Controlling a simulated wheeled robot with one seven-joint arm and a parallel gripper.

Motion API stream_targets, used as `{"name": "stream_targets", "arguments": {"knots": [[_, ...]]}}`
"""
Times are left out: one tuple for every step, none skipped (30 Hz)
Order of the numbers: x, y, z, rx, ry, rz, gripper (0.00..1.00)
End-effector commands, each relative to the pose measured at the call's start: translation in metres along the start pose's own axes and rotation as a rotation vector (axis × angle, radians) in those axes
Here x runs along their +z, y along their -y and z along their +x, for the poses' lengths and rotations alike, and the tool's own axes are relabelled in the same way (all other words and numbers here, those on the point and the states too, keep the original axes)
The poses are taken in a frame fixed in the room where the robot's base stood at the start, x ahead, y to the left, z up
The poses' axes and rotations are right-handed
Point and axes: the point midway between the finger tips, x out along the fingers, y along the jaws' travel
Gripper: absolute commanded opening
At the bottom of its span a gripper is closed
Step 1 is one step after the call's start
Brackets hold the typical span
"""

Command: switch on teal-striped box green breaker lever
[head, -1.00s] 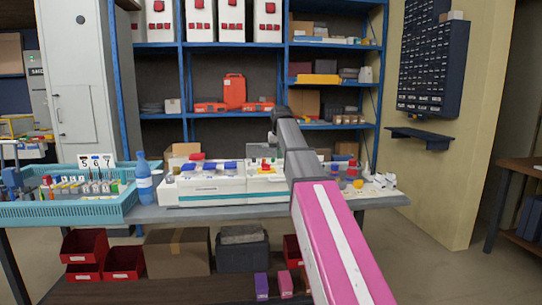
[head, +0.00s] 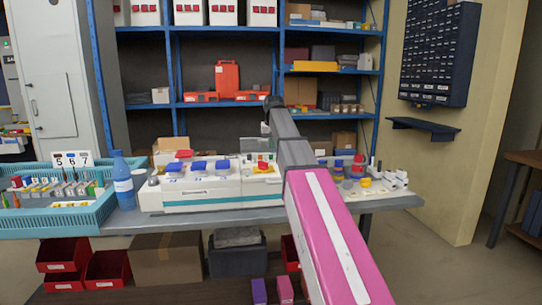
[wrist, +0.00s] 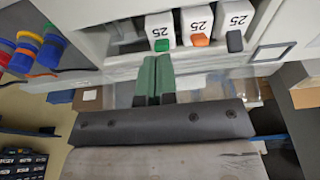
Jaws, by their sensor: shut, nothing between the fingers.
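The white teal-striped box (head: 222,202) stands on the bench in the head view. In the wrist view, several pale breaker bodies marked "25" sit in an opening of a white box; the stripe does not show there. The green lever (wrist: 162,45) is beside an orange lever (wrist: 200,40) and a dark lever (wrist: 235,42). My gripper (wrist: 158,58) is shut and empty, its green fingertips side by side close to the green lever. Whether they touch it I cannot tell. In the head view my arm hides my gripper and part of the box.
A blue bottle (head: 122,180) and a teal crate (head: 95,215) with small parts stand left of the box. Red and blue round plugs (head: 338,165) and small white parts lie to the right. In the wrist view, blue, yellow and green round connectors (wrist: 28,45) with cables are at left.

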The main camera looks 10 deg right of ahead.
Motion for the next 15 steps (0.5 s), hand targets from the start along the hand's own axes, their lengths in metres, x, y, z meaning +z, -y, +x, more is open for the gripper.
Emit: {"name": "stream_targets", "arguments": {"knots": [[0.0018,0.0000,0.0053,0.000,0.001,0.000,0.00],[0.0021,0.0000,0.0074,0.000,0.000,0.000,0.00],[0.0025,0.0000,0.0099,0.000,0.000,0.000,0.00],[0.0027,0.0000,0.0113,0.000,-0.001,0.000,0.00],[0.0028,0.0000,0.0124,0.000,-0.001,0.000,0.00],[0.0029,0.0000,0.0134,0.000,-0.001,0.000,0.00],[0.0029,0.0000,0.0138,0.000,-0.001,0.000,0.00],[0.0028,0.0000,0.0140,0.000,-0.001,0.000,0.00],[0.0028,0.0000,0.0140,0.000,-0.002,0.000,0.00],[0.0027,0.0000,0.0140,0.000,-0.002,0.000,0.00],[0.0026,0.0000,0.0139,0.000,-0.001,0.000,0.00],[0.0027,0.0000,0.0139,0.000,-0.001,0.000,0.00],[0.0027,0.0000,0.0139,0.000,-0.001,0.000,0.00],[0.0027,0.0000,0.0139,0.000,-0.001,0.000,0.00],[0.0027,0.0000,0.0141,0.000,-0.001,0.000,0.00]]}}
